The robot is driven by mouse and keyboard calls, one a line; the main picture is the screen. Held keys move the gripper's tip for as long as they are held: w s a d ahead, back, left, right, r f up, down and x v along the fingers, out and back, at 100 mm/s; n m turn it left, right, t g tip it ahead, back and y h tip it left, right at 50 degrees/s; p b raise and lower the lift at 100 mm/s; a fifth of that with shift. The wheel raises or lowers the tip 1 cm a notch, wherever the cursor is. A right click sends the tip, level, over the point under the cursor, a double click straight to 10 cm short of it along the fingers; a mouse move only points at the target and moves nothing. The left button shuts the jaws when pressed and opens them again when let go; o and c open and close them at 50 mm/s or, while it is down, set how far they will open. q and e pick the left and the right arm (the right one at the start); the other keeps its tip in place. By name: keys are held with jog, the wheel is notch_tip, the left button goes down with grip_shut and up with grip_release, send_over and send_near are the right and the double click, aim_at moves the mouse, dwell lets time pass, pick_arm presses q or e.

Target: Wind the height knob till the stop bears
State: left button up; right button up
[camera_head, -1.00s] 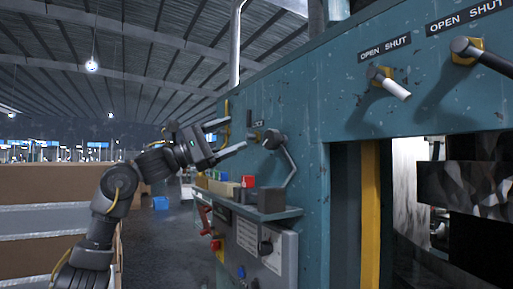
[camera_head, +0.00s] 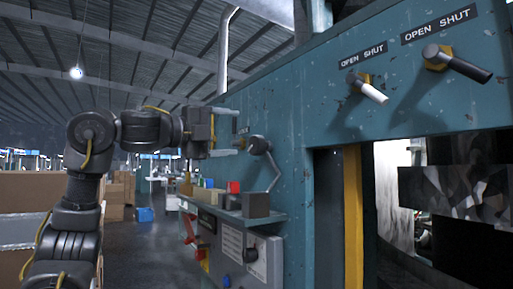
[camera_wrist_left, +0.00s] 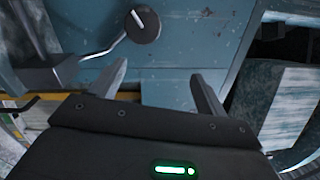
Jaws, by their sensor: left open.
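A round dark knob with a bent grey rod (camera_head: 258,145) sits on the teal machine face; I cannot tell for sure that it is the height knob. In the left wrist view it shows as a dark disc (camera_wrist_left: 143,27) beyond the fingers. My left gripper (camera_head: 230,133) is open and empty, its fingers pointing right at the machine face, just left of the knob. In the wrist view the open fingers (camera_wrist_left: 158,88) stand apart with teal panel between them. Another dark knob (camera_head: 250,254) is on the grey box below. I cannot make out the stop. My right gripper is not in view.
A shelf (camera_head: 240,219) with several coloured blocks juts out below the round knob. Two OPEN/SHUT levers, one white-tipped (camera_head: 373,93) and one black (camera_head: 463,66), are high at right. A red handle (camera_head: 188,230) hangs at lower left. An opening lies right of the yellow post (camera_head: 353,215).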

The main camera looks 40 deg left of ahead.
aim_at(253, 144)
pick_arm(q)
jog(key=w+n+p, duration=0.1)
jog(key=w+n, duration=0.2)
jog(key=n, duration=0.1)
jog(key=w+f+n+y+p, duration=0.1)
jog(key=w+n, duration=0.3)
jog(key=w+f+n+y+p, duration=0.1)
jog(key=w+n+p, duration=0.1)
jog(key=w+n, duration=0.2)
jog(key=shift+a, duration=0.35)
jog(key=shift+w+d+f, duration=0.1)
jog(key=shift+w+f, duration=0.05)
jog(key=shift+w, duration=0.3)
jog(key=c, duration=1)
jog(key=shift+o, duration=0.2)
jog(key=shift+m, duration=0.3)
